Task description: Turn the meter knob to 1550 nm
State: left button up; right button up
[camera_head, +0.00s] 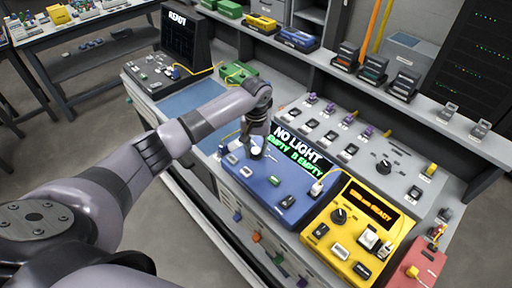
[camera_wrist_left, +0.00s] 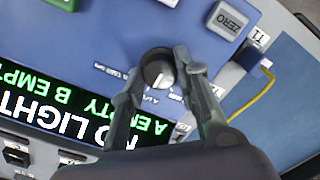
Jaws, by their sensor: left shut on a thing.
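The blue meter (camera_head: 265,190) sits on the bench in the head view, its display reading "NO LIGHT" with "EMPTY" and "B EMPTY" in green below. Its round dark knob (camera_wrist_left: 157,70) shows in the wrist view, with a pale mark on it. My left gripper (camera_wrist_left: 160,66) has one finger on each side of the knob and is shut on it. In the head view my left gripper (camera_head: 255,148) is over the meter's far left part and hides most of the knob. The small print around the knob is too blurred to read. My right gripper is not in view.
A grey ZERO button (camera_wrist_left: 228,20) sits near the right finger. A yellow unit (camera_head: 345,235) with its own dark knob stands to the right of the meter. A yellow cable (camera_wrist_left: 255,97) runs close by over a blue mat (camera_wrist_left: 290,100).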

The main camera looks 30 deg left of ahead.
aim_at(256, 150)
pick_arm(q)
jog(key=shift+r, duration=0.1)
jog(key=m+p, duration=0.2)
jog(key=shift+r+p, duration=0.15)
jog(key=shift+p, duration=0.15)
jog(key=shift+m+p, duration=0.7)
jog(key=shift+m, duration=0.2)
jog(key=m+p, duration=0.1)
jog(key=m, duration=0.1)
jog(key=shift+m, duration=0.3)
jog(key=shift+f+m+p, duration=0.2)
jog(key=shift+m+p, duration=0.6)
jog(key=shift+m, duration=0.9)
jog(key=o, duration=1.2)
jog(key=shift+c, duration=0.2)
jog(key=shift+r, duration=0.1)
notch_tip(256, 150, up, 12)
